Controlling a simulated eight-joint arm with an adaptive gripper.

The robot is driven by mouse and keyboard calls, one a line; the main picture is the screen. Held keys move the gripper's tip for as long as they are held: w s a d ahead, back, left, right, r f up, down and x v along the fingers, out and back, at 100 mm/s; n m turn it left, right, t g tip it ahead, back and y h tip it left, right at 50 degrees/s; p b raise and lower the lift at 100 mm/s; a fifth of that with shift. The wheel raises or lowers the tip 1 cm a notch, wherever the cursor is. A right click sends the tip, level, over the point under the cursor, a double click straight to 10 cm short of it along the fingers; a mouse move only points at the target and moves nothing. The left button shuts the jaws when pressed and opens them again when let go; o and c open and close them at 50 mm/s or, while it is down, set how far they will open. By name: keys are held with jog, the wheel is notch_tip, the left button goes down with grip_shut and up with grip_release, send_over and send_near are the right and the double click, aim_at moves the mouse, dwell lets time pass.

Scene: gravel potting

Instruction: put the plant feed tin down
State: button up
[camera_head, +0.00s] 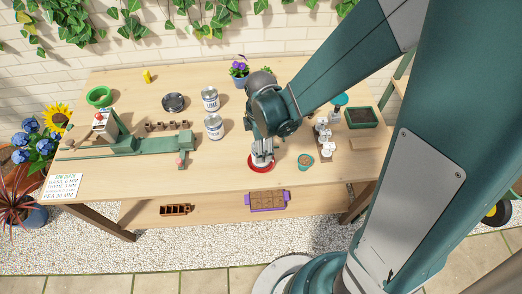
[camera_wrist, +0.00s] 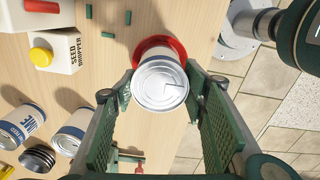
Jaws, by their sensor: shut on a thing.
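The plant feed tin, a silver-lidded tin with a white and blue side, is held by my gripper. In the wrist view the plant feed tin (camera_wrist: 162,84) shows its round lid between the two green finger pads of my gripper (camera_wrist: 160,92). A red disc (camera_wrist: 165,46) shows around its far side, beneath it. In the head view my gripper (camera_head: 261,143) points down over the red disc (camera_head: 257,169) near the table's front edge. The tin is largely hidden there by the fingers. I cannot tell whether its base touches the disc.
The lime tin (camera_head: 210,98) and another tin (camera_head: 214,127) stand to the left. A small pot (camera_head: 306,161) is close on the right. A seed dropper carton (camera_wrist: 54,50) and small green pieces lie nearby. A green-railed device (camera_head: 130,143) occupies the left table.

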jog(key=shift+f, duration=0.9)
jog(key=shift+f+b, duration=0.2)
jog(key=shift+b, duration=0.1)
jog(key=o, duration=1.1)
jog(key=shift+r, duration=0.25)
jog(key=shift+r+p, duration=1)
jog(key=shift+r, duration=4.95)
jog(key=shift+r, duration=0.1)
